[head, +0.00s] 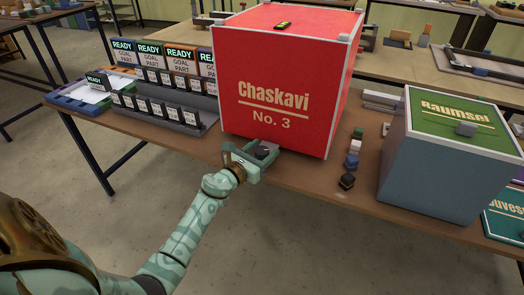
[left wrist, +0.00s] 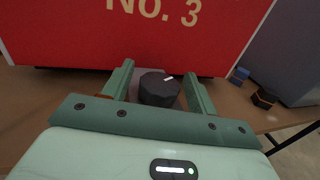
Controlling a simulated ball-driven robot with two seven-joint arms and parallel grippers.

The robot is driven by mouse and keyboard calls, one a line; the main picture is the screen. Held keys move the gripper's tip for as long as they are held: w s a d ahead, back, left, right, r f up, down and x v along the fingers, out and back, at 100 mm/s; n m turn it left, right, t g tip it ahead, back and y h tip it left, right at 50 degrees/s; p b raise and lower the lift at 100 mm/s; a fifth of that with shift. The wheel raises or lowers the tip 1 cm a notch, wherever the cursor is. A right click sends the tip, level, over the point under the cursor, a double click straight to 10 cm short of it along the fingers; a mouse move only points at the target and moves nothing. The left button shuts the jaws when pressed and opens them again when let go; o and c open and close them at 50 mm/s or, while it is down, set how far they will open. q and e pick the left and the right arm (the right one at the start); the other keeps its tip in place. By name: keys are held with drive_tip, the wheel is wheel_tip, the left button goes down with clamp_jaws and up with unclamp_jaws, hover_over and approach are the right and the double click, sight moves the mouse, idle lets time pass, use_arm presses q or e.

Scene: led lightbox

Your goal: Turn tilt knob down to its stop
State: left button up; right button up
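A dark grey faceted knob (left wrist: 159,91) with a short white mark on its face sits low in front of the red box (head: 268,90), which is labelled "Chaskavi No. 3". In the head view the knob (head: 265,152) is partly covered by my left gripper (head: 252,156). In the left wrist view my left gripper (left wrist: 157,76) has one finger on each side of the knob. The fingers are apart, with a narrow gap visible beside the knob, so they look open around it. The white mark points toward the upper right in that view. My right gripper is not in view.
A rack of "READY" cards (head: 165,85) stands left of the red box. Several small blocks (head: 352,160) sit to its right, then a grey-blue box with a green top (head: 440,165). The table's front edge (head: 300,188) runs just below my gripper.

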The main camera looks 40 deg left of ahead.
use_arm(q)
drive_tip(key=c, duration=0.8)
drive_tip(key=shift+y, duration=0.4)
